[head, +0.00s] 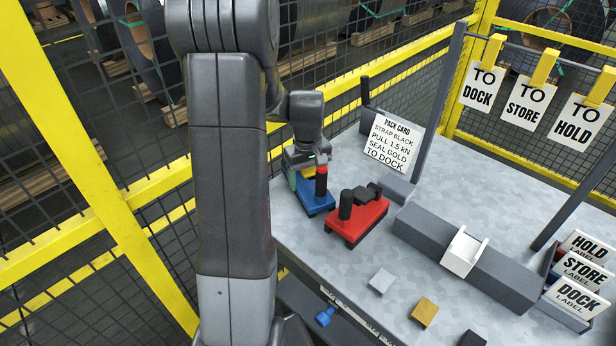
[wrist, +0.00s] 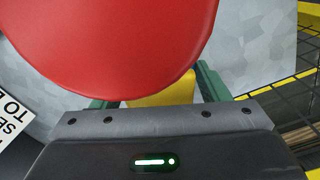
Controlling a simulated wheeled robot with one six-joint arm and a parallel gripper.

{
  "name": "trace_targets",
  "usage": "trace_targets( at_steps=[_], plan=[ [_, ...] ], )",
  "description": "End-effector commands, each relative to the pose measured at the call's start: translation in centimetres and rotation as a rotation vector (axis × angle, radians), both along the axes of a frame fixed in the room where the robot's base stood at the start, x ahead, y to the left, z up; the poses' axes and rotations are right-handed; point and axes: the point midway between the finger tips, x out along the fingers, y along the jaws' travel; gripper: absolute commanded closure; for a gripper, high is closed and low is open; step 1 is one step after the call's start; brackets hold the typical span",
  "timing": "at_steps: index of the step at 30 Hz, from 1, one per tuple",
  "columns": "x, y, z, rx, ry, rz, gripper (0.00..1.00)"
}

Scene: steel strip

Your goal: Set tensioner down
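A blue strapping tool (head: 314,202), which I take to be the tensioner, is at the bench's far left edge. It has an upright black handle with a red top (head: 322,169); a large red round face (wrist: 120,40) fills the upper wrist view. My gripper (head: 306,174) is over this tool. In the wrist view its green fingers (wrist: 158,92) stand on both sides of a yellow block (wrist: 160,88) and appear closed on it. The tool's base looks level and at the bench top; whether it bears its full weight there cannot be told.
A red tool (head: 357,219) with a black handle stands close to the right of the blue one. A pack card (head: 393,143) stands behind. A grey beam with a white saddle (head: 464,252), small blocks (head: 424,312) and label holders (head: 580,297) lie farther right. Yellow fencing borders the bench.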

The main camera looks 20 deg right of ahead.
Motion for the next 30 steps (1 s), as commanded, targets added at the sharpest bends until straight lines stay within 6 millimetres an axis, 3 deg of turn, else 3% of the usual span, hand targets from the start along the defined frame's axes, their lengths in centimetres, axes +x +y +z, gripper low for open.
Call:
trace_targets(
  at_steps=[1, 3, 4, 11, 16, 30],
  plan=[
    [0.1, -0.1, 0.2, -0.002, -0.002, 0.000, 0.22],
    [0.1, 0.0, 0.1, -0.002, -0.002, 0.000, 0.09],
    [0.1, 0.0, 0.1, -0.001, -0.002, 0.000, 0.07],
    [-0.1, 0.0, -0.1, 0.002, 0.002, 0.000, 0.07],
    [0.0, 0.0, 0.9, 0.000, -0.001, 0.000, 0.07],
    [0.1, -0.1, 10.9, -0.002, -0.004, 0.000, 0.07]
  ],
)
